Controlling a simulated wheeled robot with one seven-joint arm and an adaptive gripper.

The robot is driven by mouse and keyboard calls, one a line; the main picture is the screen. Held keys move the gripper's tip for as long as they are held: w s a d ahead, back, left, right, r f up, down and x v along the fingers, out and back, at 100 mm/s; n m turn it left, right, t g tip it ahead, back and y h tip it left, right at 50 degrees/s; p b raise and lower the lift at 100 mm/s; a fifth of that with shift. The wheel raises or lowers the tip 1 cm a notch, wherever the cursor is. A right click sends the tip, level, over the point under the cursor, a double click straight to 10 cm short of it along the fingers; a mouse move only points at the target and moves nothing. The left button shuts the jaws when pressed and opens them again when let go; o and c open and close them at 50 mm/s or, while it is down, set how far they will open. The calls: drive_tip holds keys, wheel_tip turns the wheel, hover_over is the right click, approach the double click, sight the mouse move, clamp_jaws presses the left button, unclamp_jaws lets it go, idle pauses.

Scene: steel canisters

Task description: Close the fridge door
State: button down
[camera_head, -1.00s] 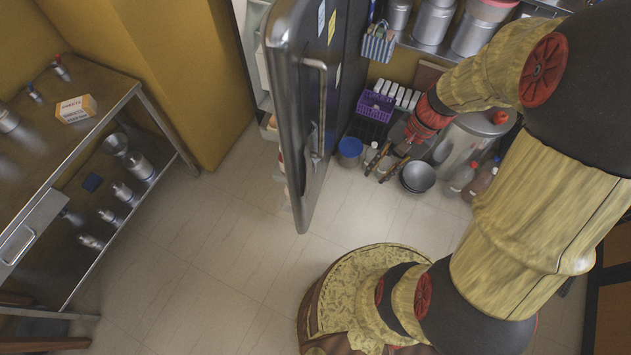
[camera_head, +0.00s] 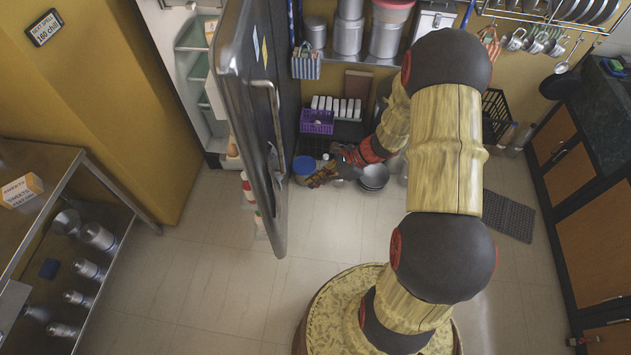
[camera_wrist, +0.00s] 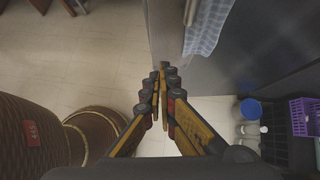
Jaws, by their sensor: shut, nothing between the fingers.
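The fridge door (camera_head: 262,110) stands wide open in the head view, with a dark outer face, a long vertical metal handle (camera_head: 272,120) and a towel hanging low on it. The fridge interior (camera_head: 200,85) with its shelves shows to the left of the door. My gripper (camera_head: 312,181) is to the right of the door, on its outer side. In the wrist view my gripper (camera_wrist: 161,72) is shut and empty, its tips pointing towards the door edge (camera_wrist: 165,35) and the hanging towel (camera_wrist: 207,25). I cannot tell whether the fingertips touch the door.
A steel table (camera_head: 60,165) with canisters stands at the left. Beyond my gripper are a blue bucket (camera_head: 304,166), a purple basket (camera_head: 317,121) and bowls (camera_head: 373,177). A counter (camera_head: 590,200) stands at the right. The floor (camera_head: 210,270) before the door is clear.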

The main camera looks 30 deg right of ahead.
drive_tip(key=w+a+f+b, duration=0.2)
drive_tip(key=w+a+f, duration=0.1)
drive_tip(key=a, duration=0.4)
drive_tip(key=shift+w+a+f, duration=0.25)
drive_tip(key=shift+w+f, duration=0.1)
drive_tip(key=shift+f, duration=0.35)
drive_tip(key=shift+a, duration=0.1)
